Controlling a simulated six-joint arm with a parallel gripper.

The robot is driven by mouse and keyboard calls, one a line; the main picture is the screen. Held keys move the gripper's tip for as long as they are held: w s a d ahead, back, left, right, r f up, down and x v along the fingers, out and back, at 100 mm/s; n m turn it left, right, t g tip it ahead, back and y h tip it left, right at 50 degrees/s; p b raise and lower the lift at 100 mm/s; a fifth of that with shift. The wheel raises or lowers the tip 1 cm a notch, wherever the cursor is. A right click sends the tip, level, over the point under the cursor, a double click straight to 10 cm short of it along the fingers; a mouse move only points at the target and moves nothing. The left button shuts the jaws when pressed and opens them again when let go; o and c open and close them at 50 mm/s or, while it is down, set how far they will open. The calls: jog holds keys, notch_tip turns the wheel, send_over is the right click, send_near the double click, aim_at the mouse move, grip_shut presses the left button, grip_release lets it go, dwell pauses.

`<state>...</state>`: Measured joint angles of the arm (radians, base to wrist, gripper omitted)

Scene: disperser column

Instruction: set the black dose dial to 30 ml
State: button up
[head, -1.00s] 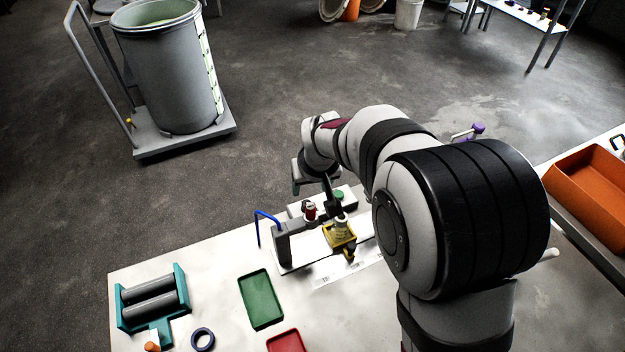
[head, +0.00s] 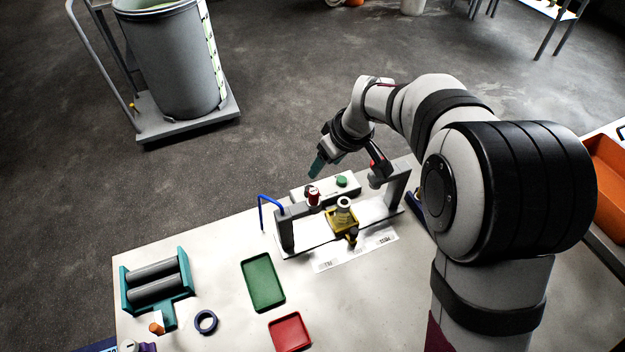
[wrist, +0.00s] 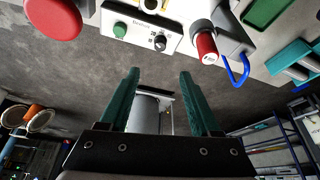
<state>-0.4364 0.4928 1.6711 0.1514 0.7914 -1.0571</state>
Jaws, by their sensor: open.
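The black dose dial (wrist: 160,43) is a small round knob on a white control box (wrist: 140,25), beside a green button (wrist: 120,30). Its setting is too small to read. In the head view the white box (head: 325,188) and green button (head: 341,181) stand at the table's far edge; I cannot make out the dial there. My gripper (wrist: 158,78) has its two teal fingers apart with nothing between them. In the head view my gripper (head: 317,165) is raised just beyond the box, apart from it.
A grey frame (head: 287,232) with a red-capped part (head: 313,196) stands near the box. A yellow holder (head: 343,222) sits beneath it. A bent blue tube (head: 268,213) rises at its left. Green (head: 263,283) and red (head: 290,332) trays lie in front.

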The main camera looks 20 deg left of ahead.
aim_at(310, 186)
jog(key=x, duration=1.4)
jog(key=shift+f, duration=0.25)
jog(key=shift+s, duration=0.1)
grip_shut()
